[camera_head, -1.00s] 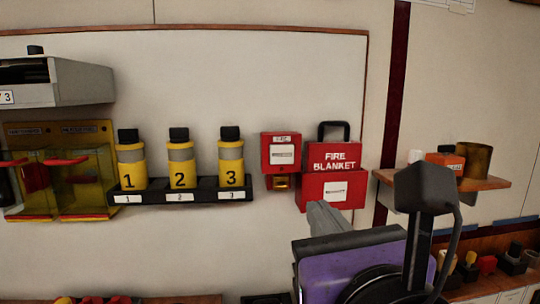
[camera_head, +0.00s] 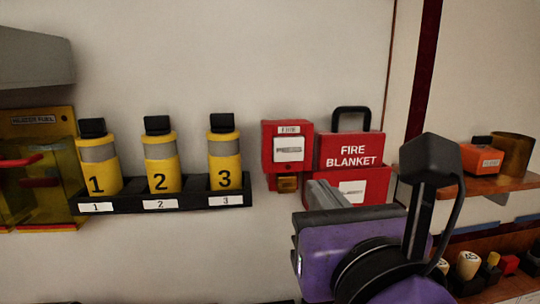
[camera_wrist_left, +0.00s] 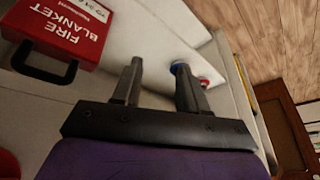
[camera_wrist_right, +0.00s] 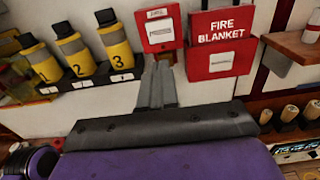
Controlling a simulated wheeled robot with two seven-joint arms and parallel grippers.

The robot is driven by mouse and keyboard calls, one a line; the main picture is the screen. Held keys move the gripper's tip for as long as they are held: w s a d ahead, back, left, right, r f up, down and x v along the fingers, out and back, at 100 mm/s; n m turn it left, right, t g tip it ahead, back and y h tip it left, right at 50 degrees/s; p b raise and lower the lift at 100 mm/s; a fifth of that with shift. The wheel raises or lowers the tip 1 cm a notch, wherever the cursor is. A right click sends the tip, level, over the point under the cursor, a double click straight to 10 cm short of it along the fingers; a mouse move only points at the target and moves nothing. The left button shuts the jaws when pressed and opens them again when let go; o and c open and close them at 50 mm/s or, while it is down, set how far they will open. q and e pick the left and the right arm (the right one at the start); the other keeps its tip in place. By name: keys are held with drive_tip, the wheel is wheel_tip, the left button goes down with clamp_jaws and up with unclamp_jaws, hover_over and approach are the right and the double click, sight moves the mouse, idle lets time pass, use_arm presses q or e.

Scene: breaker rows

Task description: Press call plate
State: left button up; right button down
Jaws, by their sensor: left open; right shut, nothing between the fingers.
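The red call box (camera_head: 288,134) is mounted on the wall, with a white call plate (camera_head: 289,149) on its front and a small amber part below. It also shows in the right wrist view (camera_wrist_right: 157,14), with its white plate (camera_wrist_right: 160,34). My right gripper (camera_head: 322,193) is shut and empty, its fingertips below and right of the box in the head view. In the right wrist view the fingertips (camera_wrist_right: 158,66) point up just below the box; I cannot tell the gap in depth. My left gripper (camera_wrist_left: 157,80) is open and empty in the left wrist view.
A red fire blanket case (camera_head: 350,150) with a black handle sits right of the call box. Several numbered yellow bottles, such as bottle 3 (camera_head: 225,158), stand in a black rack (camera_head: 130,204) to the left. A wooden shelf (camera_head: 500,187) holds an orange box at right.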

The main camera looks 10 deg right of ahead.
sight(289, 151)
drive_tip(key=w+p, duration=0.5)
drive_tip(key=w, duration=0.8)
drive_tip(key=shift+w+p, duration=0.25)
drive_tip(key=shift+p, duration=0.1)
drive_tip(key=shift+w, duration=0.35)
